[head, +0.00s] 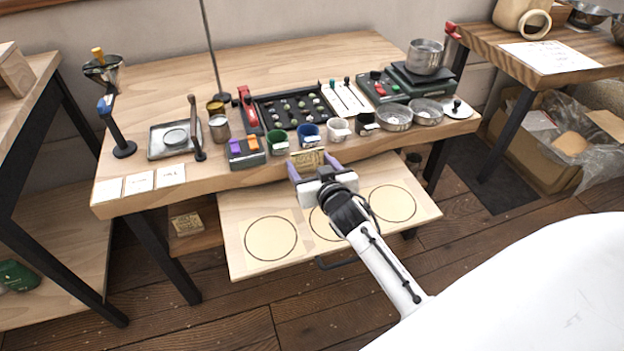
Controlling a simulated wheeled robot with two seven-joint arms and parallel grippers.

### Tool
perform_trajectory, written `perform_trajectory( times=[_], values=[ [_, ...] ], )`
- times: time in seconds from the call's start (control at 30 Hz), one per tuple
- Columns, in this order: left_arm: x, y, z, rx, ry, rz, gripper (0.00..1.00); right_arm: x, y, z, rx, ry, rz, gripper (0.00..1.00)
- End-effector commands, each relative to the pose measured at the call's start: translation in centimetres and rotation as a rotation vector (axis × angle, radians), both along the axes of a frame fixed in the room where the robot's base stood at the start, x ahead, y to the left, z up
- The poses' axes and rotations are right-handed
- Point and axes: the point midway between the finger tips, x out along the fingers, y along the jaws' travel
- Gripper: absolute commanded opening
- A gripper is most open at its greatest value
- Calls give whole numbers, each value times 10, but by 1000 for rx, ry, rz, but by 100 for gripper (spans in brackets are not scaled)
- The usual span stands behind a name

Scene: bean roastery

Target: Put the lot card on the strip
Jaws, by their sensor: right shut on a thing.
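My right gripper (313,168) is over the front edge of the bench, above the pulled-out board. It is shut on a small tan card (307,157), which I take to be the lot card. The card is in front of the small cups, and the gripper hides part of it. I cannot tell for sure which thing is the strip. Three white cards (139,183) lie in a row at the bench's front left. My left gripper is not in view.
The bench (290,60) holds a row of small cups (309,134), a black bead tray (290,108), metal bowls (394,117) and a scale (425,82). A board with ringed circles (270,238) juts out below its front edge.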

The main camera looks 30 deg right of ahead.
Motion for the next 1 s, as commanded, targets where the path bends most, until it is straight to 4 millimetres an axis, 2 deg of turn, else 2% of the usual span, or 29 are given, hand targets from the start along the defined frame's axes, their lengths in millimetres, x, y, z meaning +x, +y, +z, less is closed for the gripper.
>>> perform_trajectory(
  times=[0.17,0.4,0.73,0.77,0.8,0.87,1.0],
  values=[
    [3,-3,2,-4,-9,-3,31,0,-1,-14,1,-1,-2,44],
    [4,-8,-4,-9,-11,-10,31,0,0,-46,1,-1,0,44],
    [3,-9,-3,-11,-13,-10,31,0,-1,-49,0,-1,-1,44],
    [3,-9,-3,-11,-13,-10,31,0,-1,-49,0,-1,-1,67],
    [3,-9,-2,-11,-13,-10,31,0,-1,-48,0,-1,-1,74],
    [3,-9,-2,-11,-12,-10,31,0,-1,-48,0,-1,-1,84],
    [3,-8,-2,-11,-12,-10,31,0,-1,-48,0,-1,-1,84]
  ],
)
